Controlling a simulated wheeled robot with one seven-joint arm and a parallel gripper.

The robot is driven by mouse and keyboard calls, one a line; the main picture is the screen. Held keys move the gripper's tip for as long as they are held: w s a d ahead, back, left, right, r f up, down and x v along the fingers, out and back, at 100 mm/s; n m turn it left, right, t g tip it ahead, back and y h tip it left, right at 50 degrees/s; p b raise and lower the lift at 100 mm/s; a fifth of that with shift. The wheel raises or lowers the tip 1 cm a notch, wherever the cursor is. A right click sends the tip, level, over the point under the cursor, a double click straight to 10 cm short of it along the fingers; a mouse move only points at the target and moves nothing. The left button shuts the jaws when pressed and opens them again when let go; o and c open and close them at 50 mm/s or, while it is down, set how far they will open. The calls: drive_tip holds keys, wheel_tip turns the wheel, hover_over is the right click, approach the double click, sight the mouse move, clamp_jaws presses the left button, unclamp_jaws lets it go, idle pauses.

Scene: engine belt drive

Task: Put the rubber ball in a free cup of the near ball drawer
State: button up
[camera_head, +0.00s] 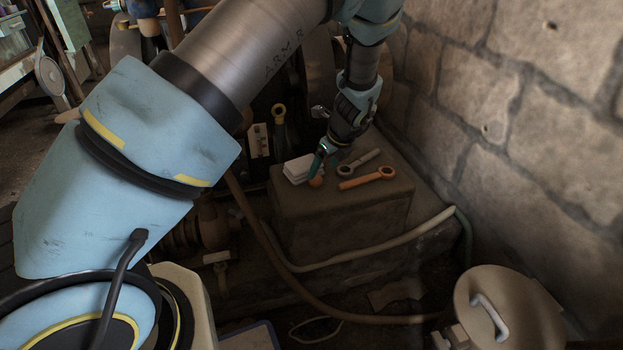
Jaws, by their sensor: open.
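My gripper (320,167) points down over the top of a stone block, with its jaws open. A small orange-brown round thing (316,181), which looks like the rubber ball, lies on the block right at the fingertips. The fingers partly cover it, and I cannot tell whether they touch it. I cannot make out the near ball drawer or its cups in this view.
The stone block (340,219) also bears a white stack (297,169) left of the ball, a grey ring-ended tool (361,162) and an orange one (367,178) to the right. A stone wall (520,130) closes the right. Hoses (375,247) run around the block. A round lidded container (510,310) stands at front right.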

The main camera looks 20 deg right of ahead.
sight(317, 176)
drive_tip(key=shift+w+b+x, duration=0.15)
drive_tip(key=shift+b+x, duration=0.05)
drive_tip(key=shift+x, duration=1.5)
drive_tip(key=shift+w+b+x, duration=0.15)
drive_tip(key=shift+b+x, duration=0.05)
drive_tip(key=shift+x, duration=1.45)
drive_tip(key=shift+r, duration=0.1)
drive_tip(key=shift+c, duration=0.4)
clamp_jaws()
